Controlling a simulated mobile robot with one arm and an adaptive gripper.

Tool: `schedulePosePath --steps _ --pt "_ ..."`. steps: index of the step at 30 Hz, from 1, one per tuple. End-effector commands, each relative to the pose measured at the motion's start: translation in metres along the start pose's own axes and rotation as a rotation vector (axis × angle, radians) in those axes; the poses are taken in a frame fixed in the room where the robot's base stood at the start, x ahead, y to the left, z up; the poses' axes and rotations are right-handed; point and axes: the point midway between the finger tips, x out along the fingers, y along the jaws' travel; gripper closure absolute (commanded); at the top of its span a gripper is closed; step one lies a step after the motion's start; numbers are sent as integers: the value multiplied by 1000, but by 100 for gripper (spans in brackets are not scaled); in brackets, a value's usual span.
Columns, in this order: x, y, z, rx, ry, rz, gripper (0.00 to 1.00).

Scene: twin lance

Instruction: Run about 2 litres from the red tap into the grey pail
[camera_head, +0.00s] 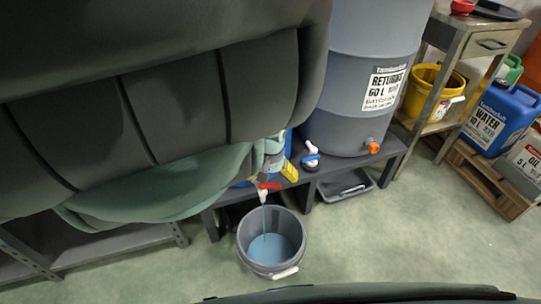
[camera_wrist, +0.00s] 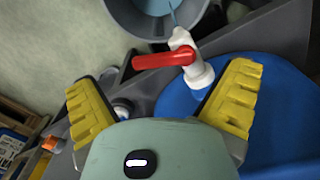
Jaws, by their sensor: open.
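The red tap (camera_head: 265,187) has a white body and a red lever and sits low on a blue container, mostly hidden in the head view. In the wrist view the red lever (camera_wrist: 163,60) lies across the white body, just beyond my fingertips. A thin stream runs from the spout into the grey pail (camera_head: 246,252). The pail stands upright on the floor below and holds bluish liquid; its rim shows at the top of the wrist view (camera_wrist: 118,22). My gripper (camera_wrist: 163,98) is open and empty, its yellow fingers apart; one finger shows beside the tap in the head view (camera_head: 289,172).
A grey RETURNS drum (camera_head: 350,90) with an orange tap stands on the dark bench (camera_head: 310,188). A grey tray (camera_head: 345,186) lies beneath. At the right are a yellow bucket (camera_head: 428,95) and a blue WATER can (camera_head: 492,120) on a pallet. Floor before the pail is clear.

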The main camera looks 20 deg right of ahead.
Motion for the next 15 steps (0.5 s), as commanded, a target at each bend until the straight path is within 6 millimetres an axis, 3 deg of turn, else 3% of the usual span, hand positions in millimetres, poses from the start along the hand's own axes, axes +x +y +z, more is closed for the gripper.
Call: schedulePosePath --steps 15 --pt "-60 -4 -2 3 9 -8 0"
